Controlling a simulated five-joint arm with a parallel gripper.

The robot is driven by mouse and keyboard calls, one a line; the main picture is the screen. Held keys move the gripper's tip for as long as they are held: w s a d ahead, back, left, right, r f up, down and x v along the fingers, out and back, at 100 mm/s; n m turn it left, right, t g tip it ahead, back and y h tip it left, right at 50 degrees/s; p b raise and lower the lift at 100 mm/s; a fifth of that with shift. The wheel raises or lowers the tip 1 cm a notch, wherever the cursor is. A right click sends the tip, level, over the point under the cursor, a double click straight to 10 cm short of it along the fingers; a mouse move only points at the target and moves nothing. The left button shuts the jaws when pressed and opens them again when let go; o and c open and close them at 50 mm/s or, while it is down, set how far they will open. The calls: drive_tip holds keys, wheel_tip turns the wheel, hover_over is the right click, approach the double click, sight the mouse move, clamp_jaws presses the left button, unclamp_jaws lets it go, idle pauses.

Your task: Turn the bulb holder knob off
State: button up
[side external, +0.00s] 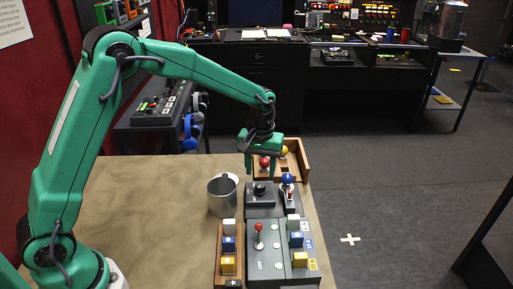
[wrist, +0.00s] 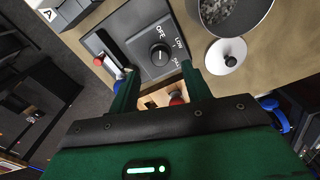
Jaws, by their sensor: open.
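The dark grey panel (wrist: 140,28) carries a round black knob (wrist: 160,55) with a pale pointer mark and the labels OFF, LOW and MAX. The knob also shows in the side external view (side external: 260,187); which label it points at is too small to tell. My gripper (wrist: 158,68) is open and empty, its green fingers spread on either side of the panel's near part in the wrist view. In the side external view my gripper (side external: 261,165) hangs behind the knob, above the red button (side external: 265,163) on a wooden box.
A metal mug (side external: 223,197) stands left of the panel. The table's left part is clear.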

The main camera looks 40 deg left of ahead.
sight(259, 185)
drive_tip(key=shift+r, duration=1.4)
drive_tip(key=shift+s+r, duration=0.1)
drive_tip(key=shift+r, duration=0.05)
drive_tip(key=s+a+r+m+t, duration=0.3)
drive_tip(key=s+r, duration=0.8)
drive_tip(key=s+a+r+m+t, duration=0.1)
drive_tip(key=s+a+m+t, duration=0.1)
drive_tip(key=s, duration=1.4)
drive_tip(key=shift+a+m+t, duration=0.3)
drive_tip(key=shift+a+m, duration=0.05)
drive_tip(key=shift+m, duration=0.05)
